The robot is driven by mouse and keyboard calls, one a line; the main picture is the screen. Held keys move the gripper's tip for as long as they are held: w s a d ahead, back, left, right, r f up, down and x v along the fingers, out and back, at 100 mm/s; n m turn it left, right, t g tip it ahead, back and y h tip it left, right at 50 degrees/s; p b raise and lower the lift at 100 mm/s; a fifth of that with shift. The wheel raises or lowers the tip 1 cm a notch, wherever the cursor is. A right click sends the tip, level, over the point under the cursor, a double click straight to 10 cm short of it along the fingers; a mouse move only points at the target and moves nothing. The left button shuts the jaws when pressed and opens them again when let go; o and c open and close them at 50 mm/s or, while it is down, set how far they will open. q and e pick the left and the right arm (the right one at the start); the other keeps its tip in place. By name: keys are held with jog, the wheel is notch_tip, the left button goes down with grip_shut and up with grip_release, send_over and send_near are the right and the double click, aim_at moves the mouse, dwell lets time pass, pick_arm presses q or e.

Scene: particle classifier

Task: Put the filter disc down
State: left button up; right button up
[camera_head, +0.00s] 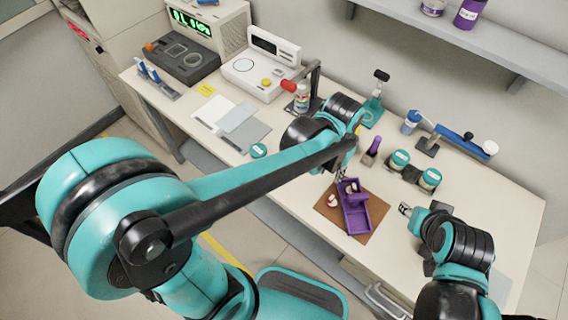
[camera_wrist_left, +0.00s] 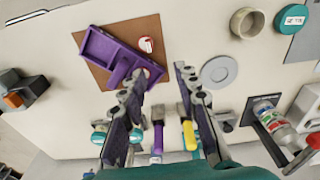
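In the left wrist view a flat grey disc (camera_wrist_left: 219,72) with a round centre, which looks like the filter disc, lies on the table. My left gripper (camera_wrist_left: 158,82) is open, with a wide gap and nothing seen held between its fingers; the disc is just beyond the right-hand finger. In the head view my left gripper (camera_head: 343,173) is over the far edge of the brown mat, partly hidden by its arm; I cannot make out the disc there. My right gripper (camera_head: 405,210) is right of the mat; its opening is too small to judge.
A purple holder (camera_head: 356,219) stands on the brown mat (camera_head: 330,212) with small white-and-red round pieces. A beige ring (camera_wrist_left: 237,24) and a teal-lidded jar (camera_wrist_left: 291,18) stand near the disc. Green-lidded jars (camera_head: 400,158), a bottle (camera_head: 302,97) and instruments (camera_head: 262,68) line the back.

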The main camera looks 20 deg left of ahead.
pick_arm(q)
jog(key=s+a+r+n+t, duration=0.2)
jog(key=s+a+r+t, duration=0.15)
jog(key=a, duration=0.35)
jog(key=s+a+r+n+t, duration=0.1)
jog(key=s+a+r+t, duration=0.2)
jog(key=a, duration=0.4)
jog(key=n+g+b, duration=0.1)
jog(key=n+g, duration=0.7)
jog(key=n, duration=0.6)
send_over(331, 197)
jog(key=shift+t, duration=0.25)
jog(key=f, duration=1.4)
jog(key=shift+a+f, duration=0.15)
jog(key=shift+a, duration=0.1)
jog(key=f+b, duration=0.2)
jog(key=f, duration=0.1)
jog(key=f+b, duration=0.2)
jog(key=f, duration=0.2)
jog(key=shift+w+d+f, duration=0.1)
jog(key=shift+d+f, duration=0.1)
jog(key=shift+f, duration=0.05)
jog(key=shift+r, duration=0.1)
grip_shut()
